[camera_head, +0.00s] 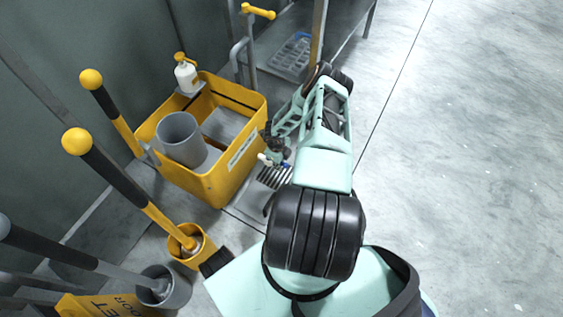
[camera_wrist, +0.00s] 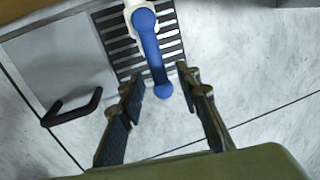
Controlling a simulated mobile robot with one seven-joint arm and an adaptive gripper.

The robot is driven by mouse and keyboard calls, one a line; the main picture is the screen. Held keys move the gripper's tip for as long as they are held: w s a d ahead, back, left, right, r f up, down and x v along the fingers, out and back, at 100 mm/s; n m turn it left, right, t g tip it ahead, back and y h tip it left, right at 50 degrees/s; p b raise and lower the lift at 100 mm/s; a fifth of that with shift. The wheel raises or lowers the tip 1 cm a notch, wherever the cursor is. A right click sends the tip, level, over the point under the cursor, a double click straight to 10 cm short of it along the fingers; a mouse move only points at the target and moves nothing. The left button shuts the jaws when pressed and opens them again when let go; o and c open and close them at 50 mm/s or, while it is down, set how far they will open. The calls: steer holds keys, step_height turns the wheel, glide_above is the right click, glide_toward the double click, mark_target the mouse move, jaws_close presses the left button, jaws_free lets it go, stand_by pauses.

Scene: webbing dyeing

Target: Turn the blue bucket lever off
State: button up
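The blue lever (camera_wrist: 153,58) shows in the wrist view as a bar with rounded ends, fixed at its top end to a white fitting (camera_wrist: 130,12). It lies over a dark slotted grate (camera_wrist: 122,48). My gripper (camera_wrist: 160,80) is open, with one finger on each side of the lever's lower end; I cannot tell whether either touches it. In the head view, my gripper (camera_head: 277,146) is beside the front right wall of a yellow bucket (camera_head: 238,172), near the white fitting (camera_head: 265,158). The lever is mostly hidden there. I see no blue bucket.
A grey pail (camera_head: 181,138) and a white pump bottle (camera_head: 186,74) are at the yellow bucket. Yellow-knobbed handles (camera_head: 77,142) stand on the left. A black handle (camera_wrist: 72,112) is left of my fingers. Open floor (camera_head: 460,150) lies right.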

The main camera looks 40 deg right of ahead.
jaws_close()
